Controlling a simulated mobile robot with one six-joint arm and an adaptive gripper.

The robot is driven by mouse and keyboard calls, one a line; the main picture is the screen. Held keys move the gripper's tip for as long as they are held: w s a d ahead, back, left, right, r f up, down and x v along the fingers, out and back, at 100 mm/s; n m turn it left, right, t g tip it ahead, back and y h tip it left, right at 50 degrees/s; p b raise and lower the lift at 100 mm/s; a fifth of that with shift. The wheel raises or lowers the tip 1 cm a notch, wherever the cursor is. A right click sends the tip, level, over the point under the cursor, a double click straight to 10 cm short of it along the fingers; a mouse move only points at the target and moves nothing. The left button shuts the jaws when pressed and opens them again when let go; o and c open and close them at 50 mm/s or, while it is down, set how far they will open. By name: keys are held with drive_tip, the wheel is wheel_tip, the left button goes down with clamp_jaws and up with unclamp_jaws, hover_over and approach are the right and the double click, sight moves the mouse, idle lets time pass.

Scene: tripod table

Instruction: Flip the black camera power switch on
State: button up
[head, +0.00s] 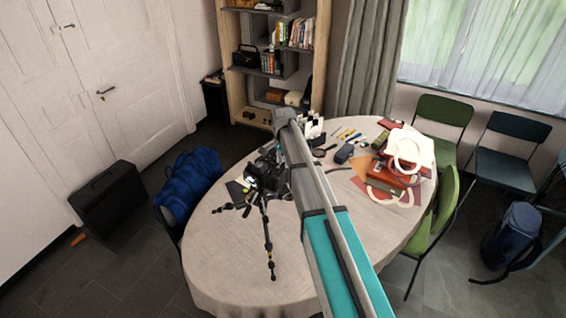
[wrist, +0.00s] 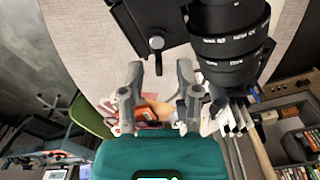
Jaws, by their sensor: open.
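The black camera (head: 266,176) sits on a small black tripod (head: 267,235) on the round table (head: 225,262). In the wrist view its black lens barrel (wrist: 232,45) fills the upper right, close to my gripper (wrist: 158,92). A black mount part with a knob (wrist: 156,43) shows left of the lens. My gripper is open, with two grey fingers apart and nothing between them. The fingertips lie just below the camera in the wrist picture; I cannot tell whether they touch it. The power switch cannot be made out in either view. In the head view my arm hides the gripper.
White bottles (head: 313,127), a dark pouch (head: 344,153), pens and a red-brown box (head: 389,173) with white rings stand on the table's right and back. Its front left is bare. A green chair (head: 441,213) stands at the right edge, a blue bag (head: 188,183) at the left.

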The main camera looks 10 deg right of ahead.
drive_tip(key=shift+c, duration=0.3)
clamp_jaws()
drive_tip(key=shift+s+d+m, duration=0.1)
drive_tip(key=shift+s+m, duration=0.05)
drive_tip(key=shift+m, duration=0.65)
drive_tip(key=shift+s+d+m, duration=0.1)
drive_tip(key=shift+s+m, duration=0.05)
drive_tip(key=shift+m, duration=0.65)
drive_tip(key=shift+o, duration=0.3)
unclamp_jaws()
drive_tip(key=shift+w+a+n, duration=0.1)
drive_tip(key=shift+n, duration=0.3)
